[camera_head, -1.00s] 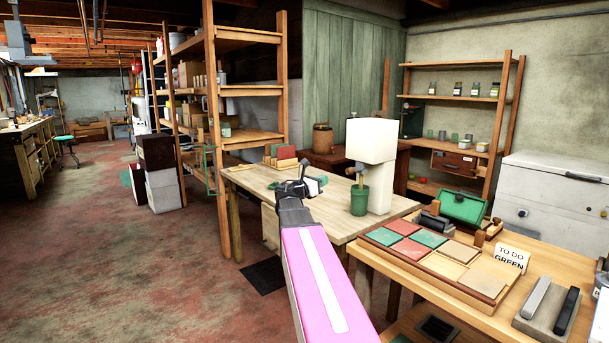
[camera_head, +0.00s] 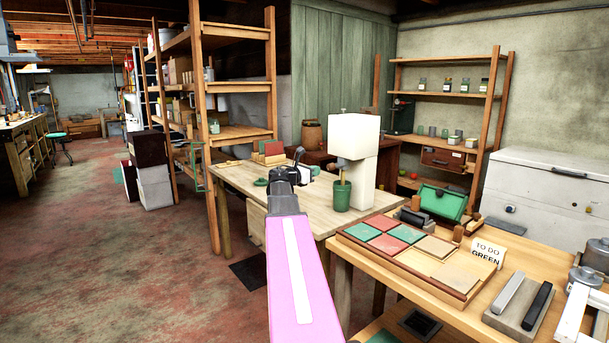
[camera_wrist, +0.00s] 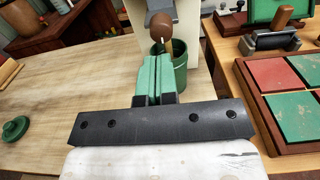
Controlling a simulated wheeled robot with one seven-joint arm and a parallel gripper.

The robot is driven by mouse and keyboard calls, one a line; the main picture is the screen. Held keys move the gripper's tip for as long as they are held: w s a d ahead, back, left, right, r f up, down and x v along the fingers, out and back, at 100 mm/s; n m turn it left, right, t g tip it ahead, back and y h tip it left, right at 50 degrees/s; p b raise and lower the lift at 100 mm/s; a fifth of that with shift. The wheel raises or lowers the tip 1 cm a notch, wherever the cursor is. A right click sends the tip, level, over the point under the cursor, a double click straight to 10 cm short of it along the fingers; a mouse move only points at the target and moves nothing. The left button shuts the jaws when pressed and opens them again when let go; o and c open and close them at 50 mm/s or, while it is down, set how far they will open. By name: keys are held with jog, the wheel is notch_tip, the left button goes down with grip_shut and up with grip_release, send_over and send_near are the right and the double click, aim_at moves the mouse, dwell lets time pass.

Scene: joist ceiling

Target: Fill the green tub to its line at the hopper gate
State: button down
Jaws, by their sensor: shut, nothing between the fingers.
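The green tub (camera_head: 343,196) stands upright on the pale wood table, below the front of the white hopper (camera_head: 354,135). In the wrist view the tub (camera_wrist: 181,72) is partly hidden behind my fingers. A brown rounded knob (camera_wrist: 161,28) and a narrow tan piece show above and at its mouth. I cannot make out a line or fill level. My gripper (camera_wrist: 152,72) is shut and empty, its green fingers together in front of the tub in the picture. In the head view my gripper (camera_head: 300,160) is left of the hopper; contact with the tub cannot be told.
A green round lid (camera_wrist: 15,129) lies on the table's left part. The right bench holds a tray of red and green tiles (camera_head: 371,262), a "TO DO GREEN" sign (camera_head: 487,252) and a green tilted box (camera_head: 442,202). Open floor lies at left.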

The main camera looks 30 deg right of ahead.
aim_at(328, 167)
jog(key=shift+w+d, duration=0.15)
jog(key=shift+d, duration=2.3)
jog(key=shift+w+d, duration=0.15)
jog(key=shift+d, duration=1.15)
jog(key=shift+a, duration=0.55)
jog(key=s+a, duration=0.1)
jog(key=a, duration=1.2)
jog(key=shift+s+a, duration=0.15)
